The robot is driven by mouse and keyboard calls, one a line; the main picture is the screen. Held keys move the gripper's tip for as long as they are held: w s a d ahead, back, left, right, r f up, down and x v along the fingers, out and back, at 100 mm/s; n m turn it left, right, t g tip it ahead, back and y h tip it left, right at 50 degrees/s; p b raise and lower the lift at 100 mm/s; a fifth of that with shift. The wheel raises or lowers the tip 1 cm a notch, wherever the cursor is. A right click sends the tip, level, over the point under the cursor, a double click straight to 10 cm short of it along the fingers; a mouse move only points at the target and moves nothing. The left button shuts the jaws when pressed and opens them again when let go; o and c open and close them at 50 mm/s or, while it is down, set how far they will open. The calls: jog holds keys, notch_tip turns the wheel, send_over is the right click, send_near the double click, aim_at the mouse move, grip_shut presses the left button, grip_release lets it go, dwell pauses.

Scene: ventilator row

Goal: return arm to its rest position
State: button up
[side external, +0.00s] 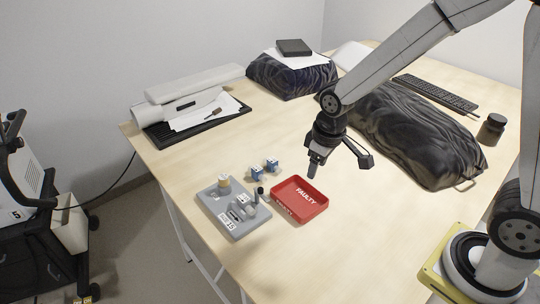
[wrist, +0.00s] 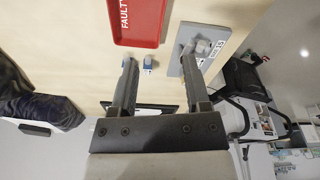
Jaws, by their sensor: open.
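My gripper (side external: 313,172) hangs from the arm above the table, over the back edge of the red tray as seen in the side external view. In the wrist view my gripper (wrist: 160,72) has its two fingers apart with nothing held between them. The red tray (side external: 318,204) is marked FAULTY and looks empty; it also shows in the wrist view (wrist: 139,42). A grey plate (side external: 213,207) with several fittings on it lies left of the tray, and part of it shows in the wrist view (wrist: 175,66).
Two small blue-and-white parts (side external: 257,173) lie behind the tray. A dark bag (side external: 425,140) lies to the right, with a keyboard (side external: 436,94) and a dark jar (side external: 491,129) beyond. Another dark bag (side external: 292,78) and a black mat (side external: 160,135) are at the back.

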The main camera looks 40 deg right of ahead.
jog(key=s+d+m, duration=0.2)
jog(key=s, duration=0.6)
jog(key=shift+s+d+m+t, duration=0.15)
jog(key=shift+s+m+t, duration=0.2)
jog(key=shift+m+t, duration=0.05)
